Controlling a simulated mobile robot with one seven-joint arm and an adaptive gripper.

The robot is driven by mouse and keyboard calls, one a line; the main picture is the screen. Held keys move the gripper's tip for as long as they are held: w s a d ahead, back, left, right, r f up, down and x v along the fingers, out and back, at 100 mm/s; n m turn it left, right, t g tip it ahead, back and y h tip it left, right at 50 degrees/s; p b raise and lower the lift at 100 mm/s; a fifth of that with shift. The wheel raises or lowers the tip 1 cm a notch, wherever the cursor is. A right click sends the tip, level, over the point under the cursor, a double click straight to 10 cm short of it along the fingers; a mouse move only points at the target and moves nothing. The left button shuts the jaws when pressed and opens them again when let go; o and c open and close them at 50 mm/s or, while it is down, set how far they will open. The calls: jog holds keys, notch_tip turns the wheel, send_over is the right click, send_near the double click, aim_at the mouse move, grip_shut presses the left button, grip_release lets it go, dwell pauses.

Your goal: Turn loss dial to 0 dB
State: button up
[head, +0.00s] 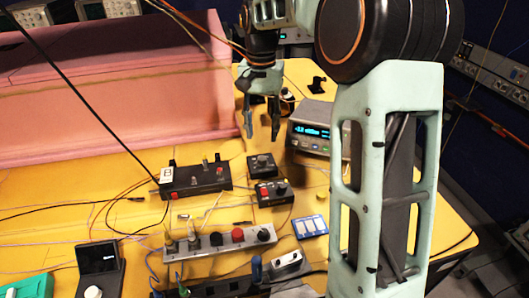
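My gripper (262,132) points down above the yellow table, its two dark fingers spread apart with nothing visible between them. A bench instrument with a lit cyan display (311,131) stands just right of the fingers; its reading is too small to make out. Two small black boxes with knobs, one farther back (262,165) and one nearer (272,192), lie below the fingers in the picture. I cannot tell which knob is the loss dial, and no dial markings are legible. The gripper appears apart from all of these.
A pink foam block (110,105) fills the back left. A black box with switches (195,179), a grey strip with several knobs (220,247) and a blue-white card (310,226) lie in front. Loose cables cross the table. My arm hides part of the right side.

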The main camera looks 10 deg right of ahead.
aim_at(262, 158)
notch_tip(262, 158, down, 8)
jog(key=shift+f+b, duration=0.25)
jog(key=shift+b, duration=0.05)
grip_shut()
